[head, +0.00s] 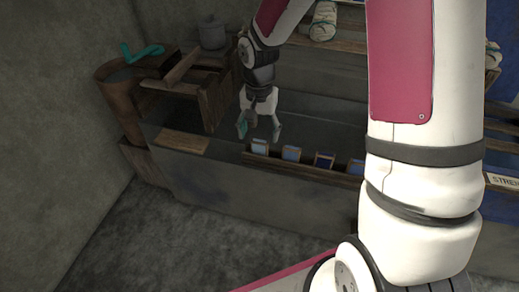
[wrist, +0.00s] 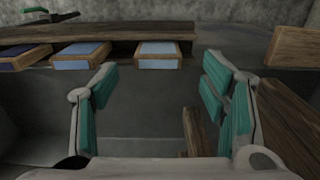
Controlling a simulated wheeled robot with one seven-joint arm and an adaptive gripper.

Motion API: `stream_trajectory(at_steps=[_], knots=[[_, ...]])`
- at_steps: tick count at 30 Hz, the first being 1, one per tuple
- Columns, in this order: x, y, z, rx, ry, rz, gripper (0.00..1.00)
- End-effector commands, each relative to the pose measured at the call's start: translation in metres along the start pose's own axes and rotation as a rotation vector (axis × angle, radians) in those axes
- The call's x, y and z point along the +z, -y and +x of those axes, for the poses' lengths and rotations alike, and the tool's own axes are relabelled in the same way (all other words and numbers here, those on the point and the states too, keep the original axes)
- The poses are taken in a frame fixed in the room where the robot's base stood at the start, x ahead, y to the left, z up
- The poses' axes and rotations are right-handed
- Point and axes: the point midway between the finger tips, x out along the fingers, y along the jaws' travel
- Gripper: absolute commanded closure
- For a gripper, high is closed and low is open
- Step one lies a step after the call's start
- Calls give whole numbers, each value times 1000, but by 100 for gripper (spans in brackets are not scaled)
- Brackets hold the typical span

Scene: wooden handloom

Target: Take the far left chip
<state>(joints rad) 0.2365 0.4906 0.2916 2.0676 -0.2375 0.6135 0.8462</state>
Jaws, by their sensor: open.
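A row of framed chips stands in a wooden rack (head: 300,170) on the bench. The far left chip (head: 259,146) is pale blue in a wooden frame. In the wrist view, the rightmost visible chip (wrist: 158,56) is light blue and lies beyond the gap between my fingertips. My gripper (head: 260,130), with teal finger pads, is open and empty close to the left end of the rack. It also shows in the wrist view (wrist: 160,88), its fingers apart and no chip between them.
Other chips are a blue one (head: 291,153), a dark blue one (head: 324,160) and a pale one (head: 356,167). A wooden board (head: 182,141) lies left on the bench. A wooden stand (head: 215,100) with a grey pot (head: 212,33) rises close left of my gripper.

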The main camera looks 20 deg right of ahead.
Motion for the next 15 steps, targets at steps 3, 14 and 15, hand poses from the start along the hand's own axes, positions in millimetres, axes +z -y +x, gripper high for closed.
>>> stream_trajectory(at_steps=[3, 14, 15], knots=[[1, -2, 21, 1, 4, 0, 33], [1, -2, 39, 0, 1, -1, 33], [1, -2, 39, 0, 1, -1, 36]])
